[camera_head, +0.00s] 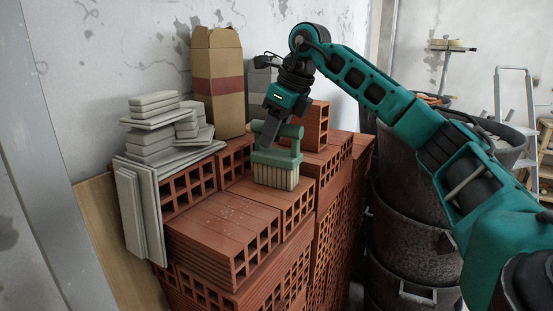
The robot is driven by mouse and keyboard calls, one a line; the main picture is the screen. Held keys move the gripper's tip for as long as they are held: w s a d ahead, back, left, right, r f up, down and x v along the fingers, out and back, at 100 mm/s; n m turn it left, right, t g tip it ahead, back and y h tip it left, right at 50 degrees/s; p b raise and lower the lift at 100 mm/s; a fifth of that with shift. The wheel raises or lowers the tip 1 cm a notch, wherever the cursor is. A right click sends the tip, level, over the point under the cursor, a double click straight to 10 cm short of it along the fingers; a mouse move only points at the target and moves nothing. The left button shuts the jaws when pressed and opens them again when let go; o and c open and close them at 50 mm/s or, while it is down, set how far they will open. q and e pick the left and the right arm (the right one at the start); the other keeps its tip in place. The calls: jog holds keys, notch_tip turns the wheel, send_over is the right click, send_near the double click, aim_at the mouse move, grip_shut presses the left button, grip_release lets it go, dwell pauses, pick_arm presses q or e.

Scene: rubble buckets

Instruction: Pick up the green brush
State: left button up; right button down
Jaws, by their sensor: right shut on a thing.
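The green brush (277,160) has a green body and handle with pale bristles pointing down. It is upright on or just above the top of the stacked red bricks (222,222); I cannot tell whether the bristles touch. My right gripper (268,136) reaches down from above and is shut on the brush at its upper left handle part. The fingertips are partly hidden against the brush. My left gripper is not in view.
Grey tiles (160,130) are piled left of the brush, with a tall cardboard box (217,85) behind. A loose red brick (310,125) stands just right of the brush. Dark buckets (410,235) are stacked at the right, near a ladder (515,95). The front brick top is clear.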

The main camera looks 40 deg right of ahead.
jog(key=shift+r, duration=0.2)
notch_tip(320, 180, up, 20)
jog(key=p, duration=0.2)
jog(key=shift+f+p, duration=0.2)
jog(key=shift+p, duration=0.15)
dwell(0.3)
jog(key=c, duration=1.3)
grip_release()
grip_shut()
